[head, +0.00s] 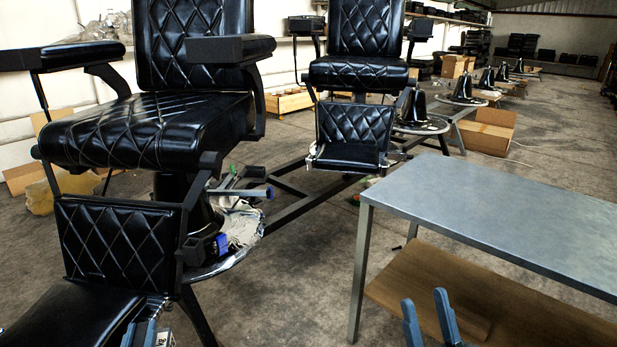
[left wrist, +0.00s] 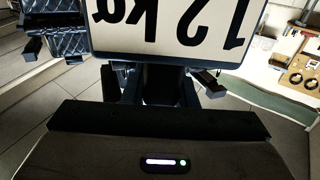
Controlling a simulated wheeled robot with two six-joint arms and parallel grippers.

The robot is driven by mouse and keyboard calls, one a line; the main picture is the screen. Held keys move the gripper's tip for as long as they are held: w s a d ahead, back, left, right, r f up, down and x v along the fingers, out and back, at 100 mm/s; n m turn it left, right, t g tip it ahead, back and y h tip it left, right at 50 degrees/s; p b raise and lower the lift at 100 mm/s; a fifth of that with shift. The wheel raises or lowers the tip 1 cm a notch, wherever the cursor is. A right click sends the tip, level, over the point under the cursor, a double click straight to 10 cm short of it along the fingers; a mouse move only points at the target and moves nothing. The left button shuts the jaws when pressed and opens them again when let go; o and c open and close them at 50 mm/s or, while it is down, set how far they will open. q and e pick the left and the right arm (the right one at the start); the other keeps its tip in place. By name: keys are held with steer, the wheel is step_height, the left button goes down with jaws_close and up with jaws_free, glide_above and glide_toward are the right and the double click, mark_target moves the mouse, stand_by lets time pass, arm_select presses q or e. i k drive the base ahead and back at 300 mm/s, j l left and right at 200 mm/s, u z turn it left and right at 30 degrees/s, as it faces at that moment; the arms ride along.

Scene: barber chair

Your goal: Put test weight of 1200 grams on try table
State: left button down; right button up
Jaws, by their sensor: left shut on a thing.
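The test weight (left wrist: 172,22) shows large in the left wrist view as a white face with dark upside-down lettering that reads like 12 kg. In the head view only a small white corner of it (head: 165,339) shows at the bottom left edge. My left gripper (head: 140,335) is shut on it, and most of both is out of frame. The table (head: 500,210), grey-topped with metal legs, stands at the right and its visible top is bare; I take it as the try table. My right gripper (head: 428,318) is open and empty, in front of the table's lower shelf.
A black quilted barber chair (head: 150,125) stands close at the left, with a second chair (head: 357,75) behind it. Dark floor bars (head: 300,210) run between chairs and table. The table's brown lower shelf (head: 440,285) is low at the right. Open concrete floor lies behind the table.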

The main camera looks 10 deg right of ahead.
mark_target(573, 225)
steer(key=z, duration=2.55)
